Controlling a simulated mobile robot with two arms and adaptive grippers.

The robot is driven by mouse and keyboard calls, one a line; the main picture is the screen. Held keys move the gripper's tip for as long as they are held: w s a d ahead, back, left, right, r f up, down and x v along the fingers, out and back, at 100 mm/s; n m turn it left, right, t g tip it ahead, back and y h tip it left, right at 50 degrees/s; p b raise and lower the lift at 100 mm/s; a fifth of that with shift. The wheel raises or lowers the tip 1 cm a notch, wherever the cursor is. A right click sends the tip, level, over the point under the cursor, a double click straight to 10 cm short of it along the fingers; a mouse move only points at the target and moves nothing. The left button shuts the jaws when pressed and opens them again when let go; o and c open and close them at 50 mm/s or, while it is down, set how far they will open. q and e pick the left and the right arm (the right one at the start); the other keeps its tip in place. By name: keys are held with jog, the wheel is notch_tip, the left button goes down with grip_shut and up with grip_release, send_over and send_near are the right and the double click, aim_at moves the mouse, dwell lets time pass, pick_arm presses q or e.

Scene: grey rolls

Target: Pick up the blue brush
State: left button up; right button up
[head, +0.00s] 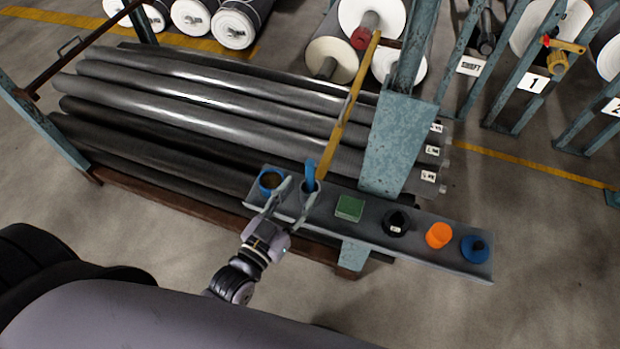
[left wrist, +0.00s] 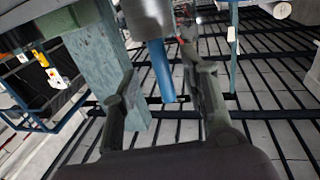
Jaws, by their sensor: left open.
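The blue brush (head: 310,172) stands upright near the left end of a narrow grey shelf (head: 335,228) in the head view. What its lower end rests in is hard to make out. My left gripper (head: 297,190) is open at the shelf's front edge, its fingers reaching up toward the brush. In the left wrist view the brush's blue handle (left wrist: 162,72) shows between the spread fingers of this gripper (left wrist: 158,85), with gaps beside it. I cannot tell whether either finger touches it. My right gripper is not in view.
A blue-rimmed cup (head: 270,181) stands just left of the brush. A green block (head: 349,208), black item (head: 396,222), orange cylinder (head: 439,235) and blue round item (head: 474,249) line the shelf to the right. Long grey rolls (head: 200,105) lie behind; a teal post (head: 400,140) rises nearby.

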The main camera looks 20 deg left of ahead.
aim_at(307, 182)
pick_arm(q)
jog(key=p+x, duration=0.1)
jog(key=x, duration=0.3)
jog(key=shift+w+d+r+p, duration=0.15)
jog(key=shift+w+r+p, duration=0.05)
jog(key=shift+w+p, duration=0.15)
jog(key=shift+w+d+f, duration=0.1)
jog(key=shift+w+f, duration=0.05)
jog(key=shift+w, duration=0.25)
jog(key=shift+s, duration=0.1)
jog(key=c, duration=0.5)
grip_shut()
